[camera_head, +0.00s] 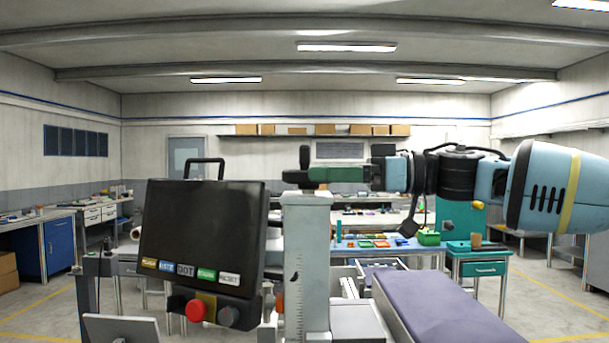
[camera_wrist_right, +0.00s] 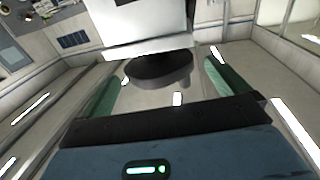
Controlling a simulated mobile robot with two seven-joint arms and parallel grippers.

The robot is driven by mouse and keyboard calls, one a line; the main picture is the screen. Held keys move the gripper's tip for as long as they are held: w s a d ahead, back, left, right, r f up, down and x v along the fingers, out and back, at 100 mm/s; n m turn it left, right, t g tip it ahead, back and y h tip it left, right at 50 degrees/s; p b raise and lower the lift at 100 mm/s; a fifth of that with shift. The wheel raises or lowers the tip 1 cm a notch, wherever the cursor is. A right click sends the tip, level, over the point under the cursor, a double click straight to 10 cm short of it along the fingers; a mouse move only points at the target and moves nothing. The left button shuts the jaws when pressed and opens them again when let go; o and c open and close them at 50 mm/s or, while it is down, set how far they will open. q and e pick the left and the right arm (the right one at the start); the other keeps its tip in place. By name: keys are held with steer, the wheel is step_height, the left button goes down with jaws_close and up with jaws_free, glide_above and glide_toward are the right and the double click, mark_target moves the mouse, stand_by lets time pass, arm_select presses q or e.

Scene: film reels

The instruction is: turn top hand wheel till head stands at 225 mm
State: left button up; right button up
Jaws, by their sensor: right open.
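The top hand wheel (camera_head: 296,177) is a dark disc with an upright knob (camera_head: 304,155), on top of a pale grey column (camera_head: 309,245). A graduated scale (camera_head: 296,290) runs down the column; its numbers are too small to read. My right gripper (camera_head: 312,174) reaches in from the right at wheel height, its green fingers overlapping the wheel's right side. In the right wrist view, the dark wheel (camera_wrist_right: 160,68) lies between the spread fingers of the right gripper (camera_wrist_right: 163,72), with gaps on both sides. My left gripper is not in view.
A black control panel (camera_head: 200,235) with coloured labels and a red knob (camera_head: 195,310) stands left of the column. A purple padded top (camera_head: 440,305) lies at lower right. Behind are a blue table (camera_head: 395,250) with coloured trays and a teal cabinet (camera_head: 482,268).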

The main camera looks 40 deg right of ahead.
mark_target(306, 173)
steer(key=x, duration=0.3)
steer(key=shift+w+a+f+b, duration=0.1)
steer(key=shift+w+f+b, duration=0.15)
steer(key=shift+f+b, duration=0.05)
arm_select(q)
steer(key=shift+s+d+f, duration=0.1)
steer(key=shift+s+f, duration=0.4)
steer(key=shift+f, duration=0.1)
arm_select(e)
steer(key=shift+w+a+r, duration=0.15)
steer(key=shift+w+a, duration=0.1)
steer(key=shift+c, duration=0.8)
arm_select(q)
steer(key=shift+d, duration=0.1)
arm_select(e)
steer(key=c, duration=0.8)
steer(key=shift+s, duration=0.1)
